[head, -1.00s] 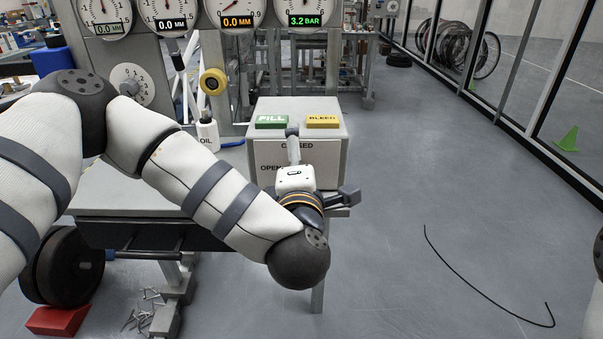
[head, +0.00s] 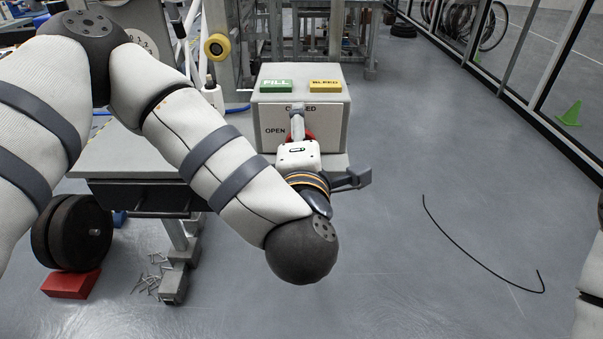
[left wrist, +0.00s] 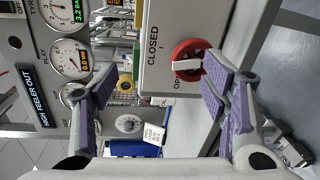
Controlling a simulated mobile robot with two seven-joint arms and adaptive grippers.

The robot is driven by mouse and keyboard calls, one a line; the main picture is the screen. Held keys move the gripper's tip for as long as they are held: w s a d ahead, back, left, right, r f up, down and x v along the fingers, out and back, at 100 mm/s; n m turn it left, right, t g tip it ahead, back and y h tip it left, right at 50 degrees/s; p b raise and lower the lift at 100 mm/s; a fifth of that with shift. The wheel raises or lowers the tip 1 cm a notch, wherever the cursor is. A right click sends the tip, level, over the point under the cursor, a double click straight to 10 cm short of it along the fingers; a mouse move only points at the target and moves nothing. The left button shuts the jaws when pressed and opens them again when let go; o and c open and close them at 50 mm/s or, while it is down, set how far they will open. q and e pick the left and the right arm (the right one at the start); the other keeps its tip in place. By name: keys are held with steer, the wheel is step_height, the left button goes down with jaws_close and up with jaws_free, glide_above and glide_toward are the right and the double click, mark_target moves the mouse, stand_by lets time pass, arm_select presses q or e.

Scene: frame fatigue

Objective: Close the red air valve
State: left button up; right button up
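The red air valve (left wrist: 187,60) is a round red knob with a white bar across it, on the grey box face marked CLOSED and OPEN. In the left wrist view the bar lies roughly left to right. In the head view only a bit of the valve's red (head: 309,136) shows behind my left gripper (head: 297,118). In the left wrist view my left gripper (left wrist: 158,88) is open and empty. The valve lies beyond the fingertips, nearer the right-hand finger; contact cannot be told. My right gripper is out of view.
The grey box (head: 333,110) carries a green FILL button (head: 276,86) and a yellow BLEED button (head: 325,86) on top. An oil bottle (head: 212,97) stands left of it. A black cable (head: 470,258) lies on the otherwise clear floor at right.

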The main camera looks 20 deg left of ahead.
arm_select(q)
steer(key=f+v, duration=0.1)
steer(key=v, duration=0.8)
steer(key=shift+f, duration=0.15)
stand_by(0.4)
